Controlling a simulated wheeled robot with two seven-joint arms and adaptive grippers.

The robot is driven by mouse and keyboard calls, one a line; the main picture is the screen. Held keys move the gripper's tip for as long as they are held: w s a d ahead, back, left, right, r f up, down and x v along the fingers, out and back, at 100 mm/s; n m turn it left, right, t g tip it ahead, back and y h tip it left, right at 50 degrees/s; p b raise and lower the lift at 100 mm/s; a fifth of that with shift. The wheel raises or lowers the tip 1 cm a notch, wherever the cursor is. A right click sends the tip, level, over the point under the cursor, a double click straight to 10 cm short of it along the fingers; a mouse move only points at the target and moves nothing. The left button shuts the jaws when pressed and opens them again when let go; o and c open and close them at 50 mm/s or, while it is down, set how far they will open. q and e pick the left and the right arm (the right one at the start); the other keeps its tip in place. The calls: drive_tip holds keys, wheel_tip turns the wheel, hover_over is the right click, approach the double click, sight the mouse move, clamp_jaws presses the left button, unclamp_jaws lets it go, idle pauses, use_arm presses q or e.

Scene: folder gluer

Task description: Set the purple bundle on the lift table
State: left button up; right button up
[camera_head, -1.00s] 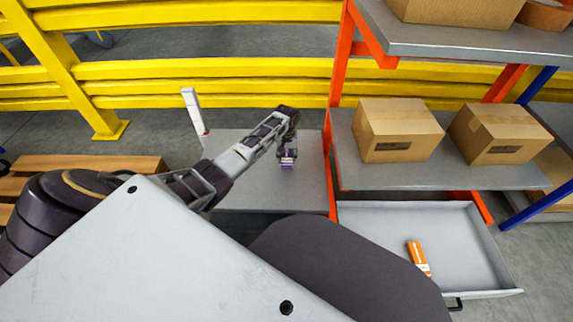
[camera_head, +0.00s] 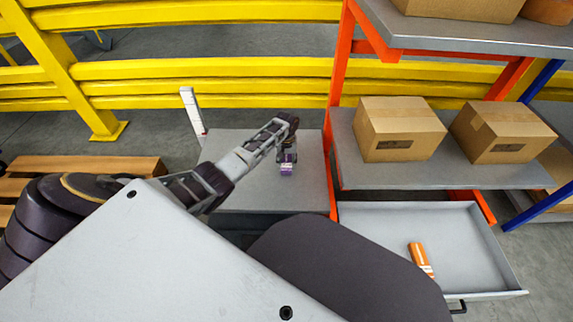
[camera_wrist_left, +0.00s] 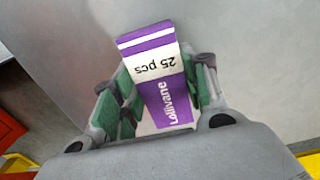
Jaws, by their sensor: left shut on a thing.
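The purple bundle (camera_head: 287,169) is small, purple and white, and sits in my left gripper (camera_head: 288,157). In the left wrist view the bundle (camera_wrist_left: 160,85) shows a white band reading "25 pcs" and lies between the green-padded fingers of my left gripper (camera_wrist_left: 160,100), which are shut on it. The grey lift table (camera_head: 245,195) is below the gripper and bundle. I cannot tell whether the bundle touches its top. My right gripper is not in view.
A white post (camera_head: 193,112) stands at the table's back left corner. An orange-framed shelf (camera_head: 345,175) with cardboard boxes (camera_head: 398,130) borders the table on the right. An open grey drawer (camera_head: 450,250) holds an orange bundle (camera_head: 420,259). A wooden pallet (camera_head: 85,166) lies at left.

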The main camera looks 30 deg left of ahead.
sight(286, 162)
use_arm(q)
drive_tip(key=shift+f, duration=0.3)
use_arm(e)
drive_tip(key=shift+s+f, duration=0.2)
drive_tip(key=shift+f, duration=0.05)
use_arm(q)
drive_tip(key=o, duration=1.1)
drive_tip(key=shift+c, duration=0.2)
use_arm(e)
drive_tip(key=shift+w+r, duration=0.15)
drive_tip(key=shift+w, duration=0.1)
use_arm(q)
drive_tip(key=shift+r+p, duration=0.3)
drive_tip(key=shift+r, duration=0.35)
drive_tip(key=shift+r+p, duration=1.2)
drive_tip(key=shift+r, duration=1.15)
wheel_tip(286, 162, up, 6)
drive_tip(key=p, duration=0.2)
drive_tip(key=shift+r+p, duration=0.15)
drive_tip(key=shift+p, duration=0.2)
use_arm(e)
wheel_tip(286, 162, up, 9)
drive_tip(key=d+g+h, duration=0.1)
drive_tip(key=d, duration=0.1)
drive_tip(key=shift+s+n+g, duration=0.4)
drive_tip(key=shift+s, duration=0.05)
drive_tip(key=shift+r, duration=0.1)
